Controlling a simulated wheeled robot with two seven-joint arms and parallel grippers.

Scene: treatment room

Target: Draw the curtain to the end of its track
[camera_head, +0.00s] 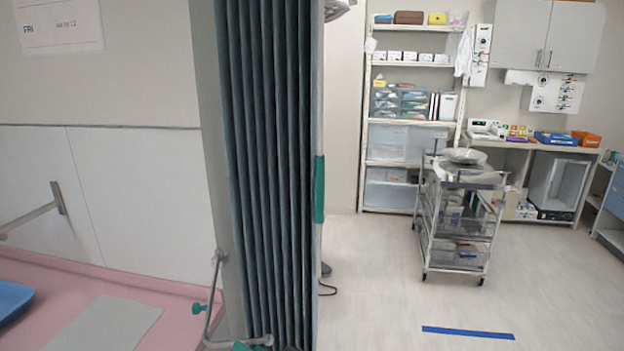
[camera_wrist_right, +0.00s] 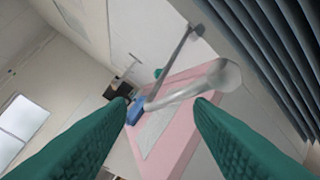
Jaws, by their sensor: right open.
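The dark grey-green curtain (camera_head: 266,170) hangs in tight upright folds left of the middle in the head view. Its right edge is a pale upright strip with a green grip (camera_head: 319,188) on it. In the right wrist view the curtain (camera_wrist_right: 262,60) fills the upper right corner, outside the fingers. My right gripper (camera_wrist_right: 165,102) is open, with nothing between its green fingertips. In the head view only a bit of green, probably one of its fingers, shows at the bottom edge by the curtain. The curtain's top and track are out of view. My left gripper is not in view.
A bent metal rail (camera_head: 214,295) with a green knob stands close left of the curtain, beside the pink bed (camera_head: 165,305). The rail (camera_wrist_right: 185,93) passes beyond my fingers in the wrist view. A wheeled trolley (camera_head: 458,215) stands right. Floor right of the curtain is mostly clear.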

